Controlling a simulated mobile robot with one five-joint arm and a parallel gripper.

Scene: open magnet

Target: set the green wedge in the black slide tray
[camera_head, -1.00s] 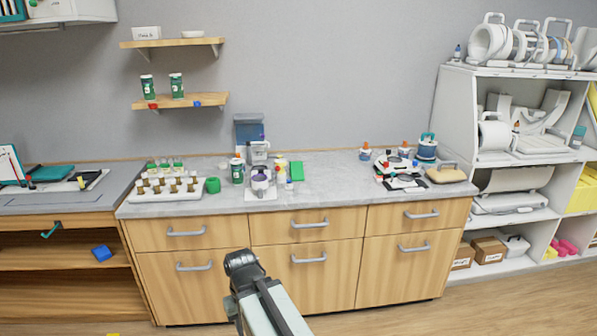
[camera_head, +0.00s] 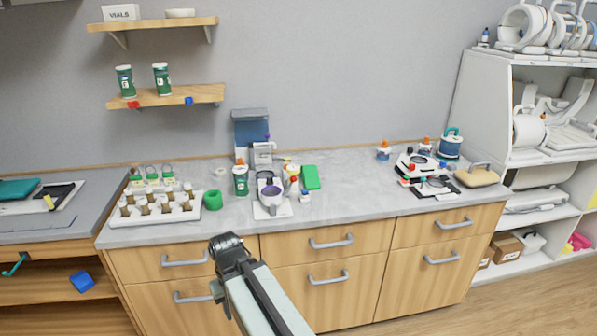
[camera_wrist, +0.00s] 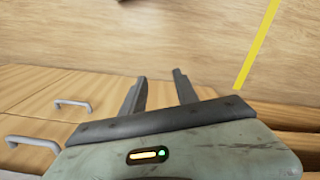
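A green slab-like piece (camera_head: 311,177) lies on the grey counter right of centre; it may be the green wedge, but its shape is unclear at this size. A dark tray-like piece (camera_head: 437,187) lies on the counter's right part with a white item beside it; I cannot tell whether it is the black slide tray. My gripper (camera_wrist: 160,76) points down towards the wooden floor, its two fingers apart with nothing between them. In the head view my dark wrist end is in front of the drawers, below the counter edge and away from both pieces.
A white rack of vials (camera_head: 152,207) and a green ring-like cup (camera_head: 212,199) stand left on the counter. Drawer handles (camera_head: 331,242) stick out in front. A white shelf unit (camera_head: 490,110) is at the right.

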